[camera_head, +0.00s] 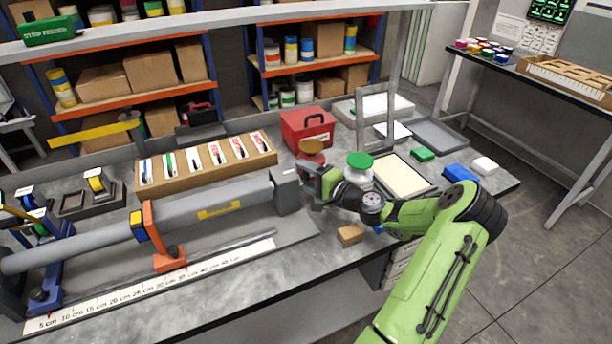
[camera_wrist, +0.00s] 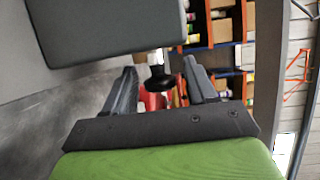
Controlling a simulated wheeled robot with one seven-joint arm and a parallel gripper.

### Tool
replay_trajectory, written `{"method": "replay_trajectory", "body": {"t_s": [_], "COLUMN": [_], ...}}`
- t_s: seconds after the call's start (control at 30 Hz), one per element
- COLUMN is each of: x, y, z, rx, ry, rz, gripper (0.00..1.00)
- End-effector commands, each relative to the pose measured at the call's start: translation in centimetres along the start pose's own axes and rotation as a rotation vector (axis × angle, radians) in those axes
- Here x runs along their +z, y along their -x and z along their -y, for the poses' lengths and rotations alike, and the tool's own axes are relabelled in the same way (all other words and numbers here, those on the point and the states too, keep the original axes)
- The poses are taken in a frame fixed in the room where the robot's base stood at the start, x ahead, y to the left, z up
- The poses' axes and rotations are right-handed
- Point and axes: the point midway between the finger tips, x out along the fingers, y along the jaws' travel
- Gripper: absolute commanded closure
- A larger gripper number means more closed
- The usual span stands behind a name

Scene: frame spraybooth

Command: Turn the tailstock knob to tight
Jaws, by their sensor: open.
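The tailstock is a grey block (camera_head: 287,194) at the right end of the long grey tube (camera_head: 190,208) on the bench. It fills the upper left of the wrist view (camera_wrist: 105,30). A dark knob (camera_wrist: 158,80) sticks out from the block's side in the wrist view, between and just beyond my fingertips. My gripper (camera_head: 308,186) is at the block's right end; it is open and empty in the wrist view (camera_wrist: 160,75). The fingers stand apart on either side of the knob, with no clear contact. In the head view my gripper hides the knob.
A red toolbox (camera_head: 307,130) and a brown-lidded red can stand behind my gripper. A green-lidded jar (camera_head: 358,172) stands close to my wrist. A small wooden block (camera_head: 350,235) lies in front. An orange clamp (camera_head: 160,240) stands at the tube's middle.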

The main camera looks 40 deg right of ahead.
Motion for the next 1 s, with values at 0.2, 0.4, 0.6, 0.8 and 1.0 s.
{"method": "replay_trajectory", "body": {"t_s": [0.2, 0.4, 0.6, 0.8, 1.0], "x": [0.01, 0.01, 0.04, 0.08, 0.10], "y": [0.04, 0.06, 0.07, 0.09, 0.13], "z": [0.00, -0.02, 0.18, 0.60, 0.92], "rx": [0.000, 0.001, 0.019, 0.097, 0.242], "ry": [0.000, 0.000, -0.008, -0.038, -0.095], "rz": [0.000, 0.001, 0.001, 0.002, 0.002], "gripper": [0.71, 0.97, 0.97, 0.97, 0.97]}}
